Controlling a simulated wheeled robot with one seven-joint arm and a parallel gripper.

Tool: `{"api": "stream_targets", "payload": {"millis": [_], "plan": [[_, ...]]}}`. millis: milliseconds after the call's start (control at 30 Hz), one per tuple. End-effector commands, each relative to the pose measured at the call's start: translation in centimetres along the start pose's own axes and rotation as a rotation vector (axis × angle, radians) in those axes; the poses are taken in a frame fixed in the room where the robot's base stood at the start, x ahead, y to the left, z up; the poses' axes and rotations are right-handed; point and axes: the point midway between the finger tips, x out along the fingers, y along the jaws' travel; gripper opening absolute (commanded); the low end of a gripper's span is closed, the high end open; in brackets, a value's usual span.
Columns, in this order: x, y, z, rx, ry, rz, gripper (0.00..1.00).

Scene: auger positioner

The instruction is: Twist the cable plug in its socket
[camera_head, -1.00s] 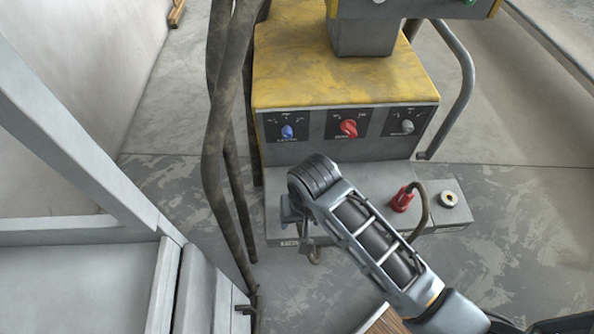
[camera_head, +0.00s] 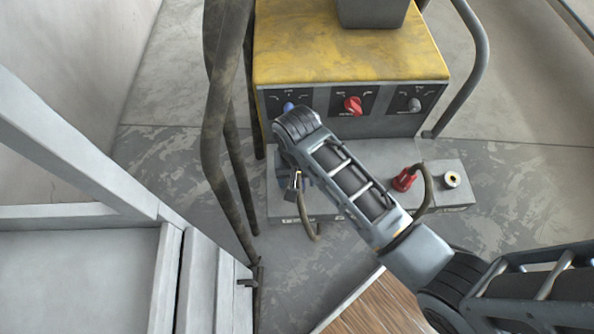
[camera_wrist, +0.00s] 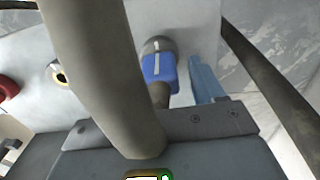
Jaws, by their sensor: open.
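The cable plug (camera_wrist: 158,72) is blue with a white stripe and sits at a grey socket collar (camera_wrist: 158,45) in the wrist view. The collar's pale mark looks roughly in line with the stripe. A cable bends from the plug, and a thick stretch of cable (camera_wrist: 95,60) crosses close to my wrist camera. My gripper (camera_head: 297,184) is over the left part of the low grey box. One blue finger (camera_wrist: 205,80) shows right of the plug, apart from it; the other finger is hidden. In the head view my arm hides the blue plug; a cable loop (camera_head: 309,218) shows below.
A red plug (camera_head: 403,180) with its cable and an empty-looking round socket (camera_head: 452,180) are on the box's right. Behind is a yellow-topped unit (camera_head: 350,50) with knobs. Dark upright pipes (camera_head: 222,140) stand close left of my gripper.

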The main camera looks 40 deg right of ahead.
Motion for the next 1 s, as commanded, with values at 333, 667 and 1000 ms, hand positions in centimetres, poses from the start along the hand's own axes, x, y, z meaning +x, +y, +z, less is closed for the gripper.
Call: {"api": "stream_targets", "payload": {"millis": [333, 667, 1000], "plan": [[0.93, 0.0, 0.0, 0.0, 0.0, 0.0, 0.68], [0.91, 0.0, 0.0, 0.0, 0.0, 0.0, 0.44], [0.9, 0.0, 0.0, 0.0, 0.0, 0.0, 0.12]]}}
